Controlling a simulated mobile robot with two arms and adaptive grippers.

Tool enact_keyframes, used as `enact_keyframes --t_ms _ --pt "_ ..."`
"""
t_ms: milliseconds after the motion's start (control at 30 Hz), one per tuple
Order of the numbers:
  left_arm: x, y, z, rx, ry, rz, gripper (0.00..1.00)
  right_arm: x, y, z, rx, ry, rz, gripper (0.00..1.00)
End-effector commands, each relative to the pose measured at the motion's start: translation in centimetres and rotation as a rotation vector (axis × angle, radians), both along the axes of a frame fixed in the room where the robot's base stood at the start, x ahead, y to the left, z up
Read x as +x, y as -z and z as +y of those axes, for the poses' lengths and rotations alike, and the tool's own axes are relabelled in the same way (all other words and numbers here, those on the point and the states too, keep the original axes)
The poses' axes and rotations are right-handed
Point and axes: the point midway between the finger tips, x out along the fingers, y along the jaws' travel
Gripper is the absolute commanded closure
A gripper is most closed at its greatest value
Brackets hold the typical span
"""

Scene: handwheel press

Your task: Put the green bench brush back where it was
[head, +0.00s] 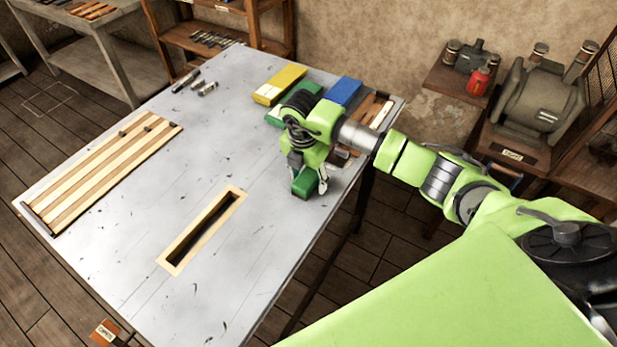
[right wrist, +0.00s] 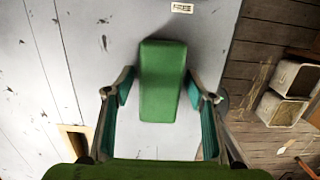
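The green bench brush (head: 303,186) is at the right part of the grey table, below my right gripper (head: 309,178). In the right wrist view the brush (right wrist: 163,82) shows as a plain green block, lengthwise between the two fingers. My right gripper (right wrist: 160,88) is open, with a narrow gap on each side of the brush. I cannot tell whether the brush touches the table. Its underside is hidden. My left gripper is not in view.
A yellow block (head: 279,84), another green block (head: 274,118) and a blue block (head: 343,91) are at the table's far end. A wood-framed slot (head: 176,259) and slatted board (head: 105,168) are on the left. A small card (right wrist: 181,8) lies beyond the brush. The table's middle is clear.

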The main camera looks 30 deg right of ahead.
Motion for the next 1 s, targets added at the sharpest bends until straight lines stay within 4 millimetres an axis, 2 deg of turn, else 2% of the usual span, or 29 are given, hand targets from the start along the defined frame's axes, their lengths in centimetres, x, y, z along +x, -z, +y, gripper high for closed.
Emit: enact_keyframes --t_ms 367,433,800,1000 --pt "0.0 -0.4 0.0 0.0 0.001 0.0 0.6 0.0 -0.6 0.0 0.001 0.0 -0.001 0.5" --pt "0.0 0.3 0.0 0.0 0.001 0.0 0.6 0.1 -1.1 0.1 0.0 0.0 -0.004 0.5" --pt "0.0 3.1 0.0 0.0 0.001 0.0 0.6 -0.4 -8.7 0.9 0.0 -0.001 -0.007 0.5" --pt "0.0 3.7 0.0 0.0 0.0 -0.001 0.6 -0.6 -11.5 1.1 0.0 0.001 -0.001 0.5"
